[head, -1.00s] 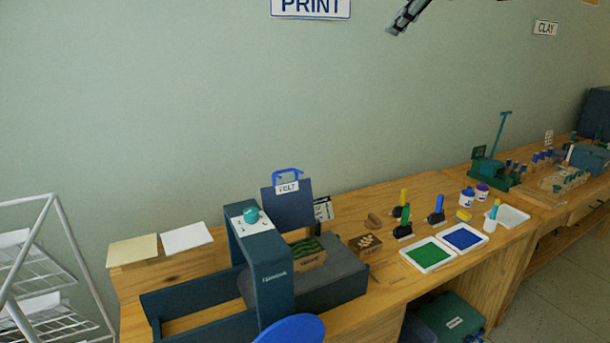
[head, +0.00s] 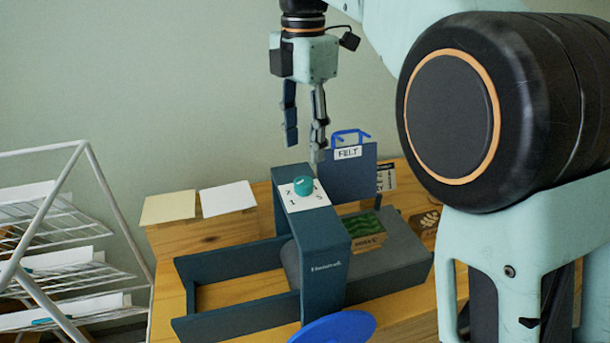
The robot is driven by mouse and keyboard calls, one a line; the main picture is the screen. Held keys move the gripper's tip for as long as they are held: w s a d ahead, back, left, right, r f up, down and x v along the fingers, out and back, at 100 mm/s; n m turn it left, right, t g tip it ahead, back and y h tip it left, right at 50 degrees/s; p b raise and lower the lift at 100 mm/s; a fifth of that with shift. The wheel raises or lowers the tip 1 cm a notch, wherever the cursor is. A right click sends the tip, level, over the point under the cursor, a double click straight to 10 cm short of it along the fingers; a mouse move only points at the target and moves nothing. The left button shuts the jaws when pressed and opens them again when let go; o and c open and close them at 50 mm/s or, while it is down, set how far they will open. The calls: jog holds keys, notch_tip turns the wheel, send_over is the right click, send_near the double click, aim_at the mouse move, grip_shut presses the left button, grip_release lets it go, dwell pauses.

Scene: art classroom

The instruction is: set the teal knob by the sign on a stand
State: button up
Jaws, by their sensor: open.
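The teal knob (head: 304,185) sits on a white dial plate (head: 312,200) with dark marks around it, on top of a dark blue press (head: 327,260). My gripper (head: 305,152) hangs fingers-down above and a little behind the knob in the picture, open and empty, not touching it. A small sign on a stand (head: 386,177) stands behind the press to the right, partly hidden by the dark blue bag. Its writing is too small and covered to read.
A dark blue bag (head: 350,175) with a felt label stands behind the press. A blue disc (head: 335,328) is at the front. Paper stacks (head: 168,207) lie at the left back. A white wire rack (head: 60,240) stands left. My arm covers the right side.

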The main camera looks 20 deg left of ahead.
aim_at(304, 180)
notch_tip(304, 180, down, 8)
jog(key=shift+f+b, duration=0.15)
jog(key=shift+b, duration=0.55)
jog(key=c, duration=1.2)
jog(key=shift+o, duration=0.2)
